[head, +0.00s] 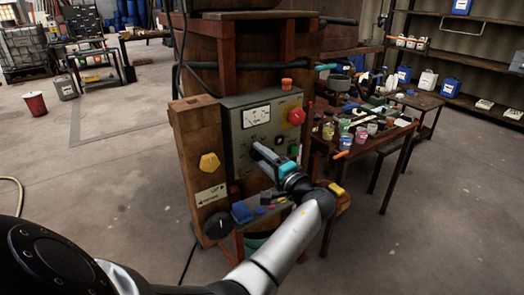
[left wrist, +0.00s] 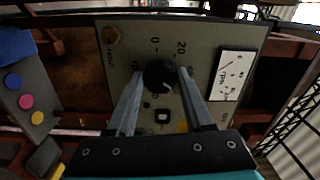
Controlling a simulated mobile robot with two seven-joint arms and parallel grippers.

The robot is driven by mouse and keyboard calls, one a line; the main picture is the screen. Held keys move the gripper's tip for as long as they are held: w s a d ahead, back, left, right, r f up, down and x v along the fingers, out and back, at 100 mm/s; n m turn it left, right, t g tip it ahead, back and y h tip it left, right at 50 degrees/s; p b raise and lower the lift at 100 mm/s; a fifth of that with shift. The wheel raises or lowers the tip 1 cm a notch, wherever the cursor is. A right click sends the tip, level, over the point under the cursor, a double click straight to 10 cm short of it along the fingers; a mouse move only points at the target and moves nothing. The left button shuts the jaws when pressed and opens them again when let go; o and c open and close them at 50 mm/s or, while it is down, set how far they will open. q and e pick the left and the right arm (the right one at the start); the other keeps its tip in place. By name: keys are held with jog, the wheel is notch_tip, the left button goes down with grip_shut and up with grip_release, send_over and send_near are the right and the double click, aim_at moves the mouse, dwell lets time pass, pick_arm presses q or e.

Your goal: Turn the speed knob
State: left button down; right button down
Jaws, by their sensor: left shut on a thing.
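The speed knob (left wrist: 160,74) is a round black knob on a grey control panel (left wrist: 205,50), with scale marks such as 0 and 20 printed around it. In the left wrist view my left gripper (left wrist: 160,80) has one finger on each side of the knob and is shut on it. In the head view my left gripper (head: 259,152) reaches the front of the control panel (head: 232,127) from below right and hides the knob. My right gripper is not in view.
The panel carries a white dial gauge (head: 257,116) and a red button (head: 297,116). A yellow knob (head: 209,163) sits on the wooden post at left. Small items, including a blue block (head: 242,212), lie on a ledge below. A cluttered table (head: 395,133) stands at right.

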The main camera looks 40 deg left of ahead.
pick_arm(q)
jog(key=shift+m+p, duration=0.6)
jog(key=shift+m, duration=0.4)
jog(key=shift+c, duration=1.4)
grip_release()
jog(key=shift+d, duration=0.15)
jog(key=v, duration=1.5)
jog(key=shift+b, duration=0.45)
